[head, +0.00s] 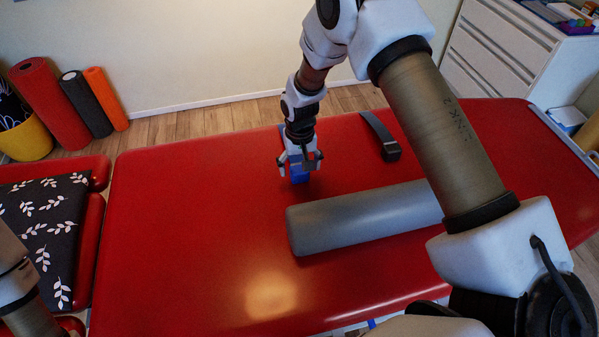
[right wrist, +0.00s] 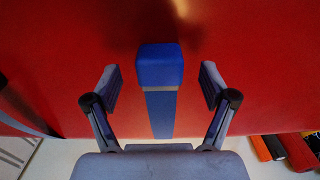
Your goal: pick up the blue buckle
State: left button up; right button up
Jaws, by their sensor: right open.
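The blue buckle (right wrist: 160,66) lies on the red treatment table, at the end of a blue-grey strap (right wrist: 160,112). In the head view the buckle (head: 299,174) shows just below my right gripper (head: 300,164), partly covered by it. In the right wrist view my right gripper (right wrist: 160,88) is open, with one finger on each side of the buckle and strap. Red table shows between each finger and the buckle, and the fingers do not touch it. My left gripper is not in view; only part of my left arm shows at the left edge.
A grey bolster (head: 350,220) lies on the red table (head: 190,240), close to the right of my right gripper. A dark strap with a black buckle (head: 390,150) lies behind it. Foam rollers (head: 50,105) stand at the far left. The table's left part is clear.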

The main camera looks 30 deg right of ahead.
notch_tip(320, 180, down, 3)
jog(key=shift+w+d+r, duration=0.1)
jog(key=shift+w, duration=0.05)
jog(key=shift+r, duration=0.1)
jog(key=c, duration=1.3)
